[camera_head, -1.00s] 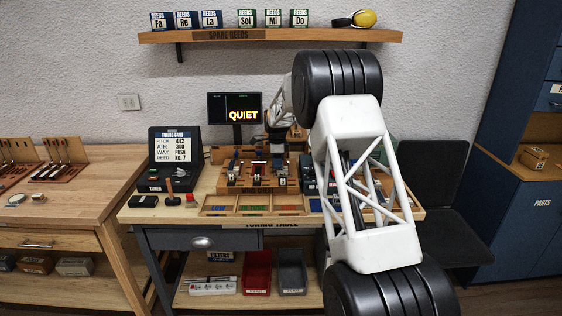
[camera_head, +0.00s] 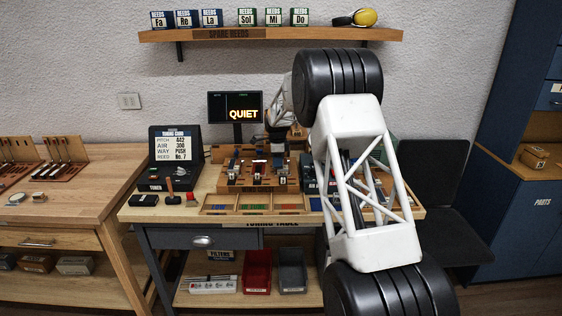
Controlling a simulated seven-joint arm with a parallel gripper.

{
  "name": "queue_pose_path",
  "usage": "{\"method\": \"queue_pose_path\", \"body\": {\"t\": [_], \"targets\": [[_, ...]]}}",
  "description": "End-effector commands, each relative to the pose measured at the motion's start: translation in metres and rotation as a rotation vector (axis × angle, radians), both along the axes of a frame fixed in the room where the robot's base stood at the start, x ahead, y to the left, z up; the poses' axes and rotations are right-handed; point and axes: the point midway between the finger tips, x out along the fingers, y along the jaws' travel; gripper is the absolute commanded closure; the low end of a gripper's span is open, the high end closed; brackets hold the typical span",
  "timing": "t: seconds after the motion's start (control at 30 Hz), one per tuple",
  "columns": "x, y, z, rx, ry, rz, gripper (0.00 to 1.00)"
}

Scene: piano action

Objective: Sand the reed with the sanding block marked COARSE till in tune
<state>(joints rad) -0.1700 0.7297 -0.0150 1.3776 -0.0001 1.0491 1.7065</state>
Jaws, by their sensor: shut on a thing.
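My gripper (camera_head: 277,137) is small and partly hidden behind my wrist and forearm, over the back of the tuning table. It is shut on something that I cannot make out. No COARSE marking is readable. The monitor (camera_head: 236,106) behind reads QUIET. The tuning card (camera_head: 172,146) at the left shows pitch 442, air 300, way PUSH and reed No. 7.
My arm covers the right part of the tuning table (camera_head: 150,217). A shallow tray (camera_head: 222,209) with coloured strips lies along the front. A dark pad (camera_head: 144,200), a wooden-handled tool (camera_head: 170,191) and a red item (camera_head: 191,198) stand front left. Spare reed boxes (camera_head: 246,18) line the shelf above.

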Motion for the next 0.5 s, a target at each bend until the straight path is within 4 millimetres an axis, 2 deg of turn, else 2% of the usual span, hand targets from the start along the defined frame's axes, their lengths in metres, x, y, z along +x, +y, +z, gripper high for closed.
{"method": "queue_pose_path", "body": {"t": [0.07,0.5], "targets": [[0.000,0.005,-0.001,0.000,0.002,0.001,0.99],[0.000,-0.025,-0.001,0.000,0.001,-0.001,0.99]]}}
